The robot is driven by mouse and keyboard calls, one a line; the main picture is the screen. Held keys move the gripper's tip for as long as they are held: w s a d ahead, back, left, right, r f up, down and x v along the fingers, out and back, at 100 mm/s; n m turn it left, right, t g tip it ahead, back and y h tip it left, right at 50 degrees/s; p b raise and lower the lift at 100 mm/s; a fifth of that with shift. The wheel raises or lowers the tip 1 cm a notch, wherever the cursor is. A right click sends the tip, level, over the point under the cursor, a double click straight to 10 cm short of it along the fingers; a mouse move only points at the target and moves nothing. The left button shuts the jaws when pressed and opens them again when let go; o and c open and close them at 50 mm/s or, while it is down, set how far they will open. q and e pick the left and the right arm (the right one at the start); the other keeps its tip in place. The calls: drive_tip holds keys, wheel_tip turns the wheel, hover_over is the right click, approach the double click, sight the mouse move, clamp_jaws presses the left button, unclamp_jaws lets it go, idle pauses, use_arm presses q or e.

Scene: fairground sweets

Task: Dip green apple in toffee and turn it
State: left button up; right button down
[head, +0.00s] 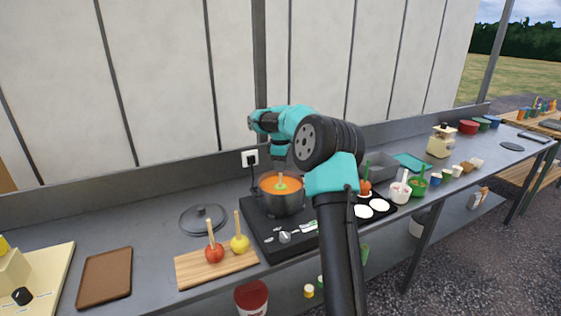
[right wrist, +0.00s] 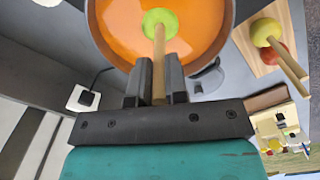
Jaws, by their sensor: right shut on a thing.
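The pot (head: 282,205) of orange toffee (head: 267,184) stands on the black hob (head: 257,228). The green apple (head: 281,187) sits in the toffee near the middle of the pot, stick up. Its top shows in the right wrist view (right wrist: 159,19), with toffee around it; its lower part is hidden. My right gripper (head: 280,166) is above the pot, pointing down. In the right wrist view its fingers (right wrist: 159,82) are shut on the apple's wooden stick (right wrist: 159,50). My left gripper is in neither view.
A wooden board (head: 215,270) with a red apple (head: 214,253) and a yellow apple (head: 240,244) on sticks lies left of the hob.

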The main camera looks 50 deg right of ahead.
drive_tip(key=shift+f, duration=0.75)
drive_tip(key=n, duration=0.5)
drive_tip(key=shift+n, duration=0.4)
drive_tip(key=n, duration=0.5)
drive_tip(key=shift+n, duration=0.4)
drive_tip(key=shift+m, duration=0.3)
